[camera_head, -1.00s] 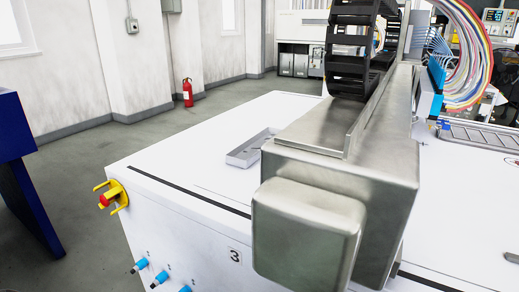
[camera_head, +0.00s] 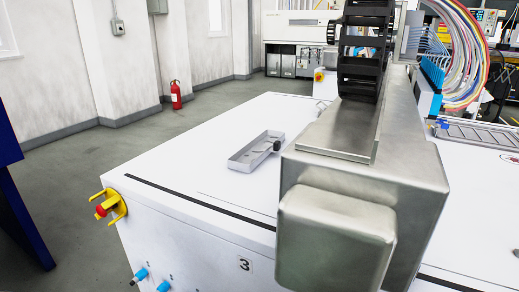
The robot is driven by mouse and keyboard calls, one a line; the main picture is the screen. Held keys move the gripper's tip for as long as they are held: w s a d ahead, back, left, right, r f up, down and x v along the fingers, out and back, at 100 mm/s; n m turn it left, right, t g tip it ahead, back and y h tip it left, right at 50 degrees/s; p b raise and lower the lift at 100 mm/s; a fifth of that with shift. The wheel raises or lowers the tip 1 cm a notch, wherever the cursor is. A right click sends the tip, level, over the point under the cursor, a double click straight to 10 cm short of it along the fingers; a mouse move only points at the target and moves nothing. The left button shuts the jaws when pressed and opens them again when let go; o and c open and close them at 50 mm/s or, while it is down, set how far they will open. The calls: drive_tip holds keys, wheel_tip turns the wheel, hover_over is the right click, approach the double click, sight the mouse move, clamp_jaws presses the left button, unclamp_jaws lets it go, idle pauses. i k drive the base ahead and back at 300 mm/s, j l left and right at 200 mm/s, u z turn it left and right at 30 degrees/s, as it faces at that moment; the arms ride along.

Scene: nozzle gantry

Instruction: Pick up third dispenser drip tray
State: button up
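A shallow grey drip tray (camera_head: 247,156) lies on the white machine top, just left of the metal gantry beam. It is rectangular with low walls, and a small black knob-like part (camera_head: 277,146) shows at its right end. I cannot tell from this view whether this tray is the third one. My gripper is not in view.
The big metal gantry (camera_head: 372,170) with a black cable chain (camera_head: 361,60) stands right of the tray. A red emergency stop (camera_head: 103,210) in a yellow guard juts from the machine's corner. Grey floor is free at the left, with a fire extinguisher (camera_head: 176,95) by the wall.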

sight(248, 158)
drive_tip(key=i+j+z, duration=0.1)
drive_tip(key=j+z, duration=0.25)
drive_tip(key=j, duration=0.85)
drive_tip(key=j+z, duration=0.4)
drive_tip(key=j, duration=0.8)
drive_tip(key=i+j+z, duration=0.1)
drive_tip(key=j, duration=0.25)
drive_tip(key=i+j+z, duration=0.1)
drive_tip(key=j, duration=0.25)
drive_tip(key=i, duration=0.7)
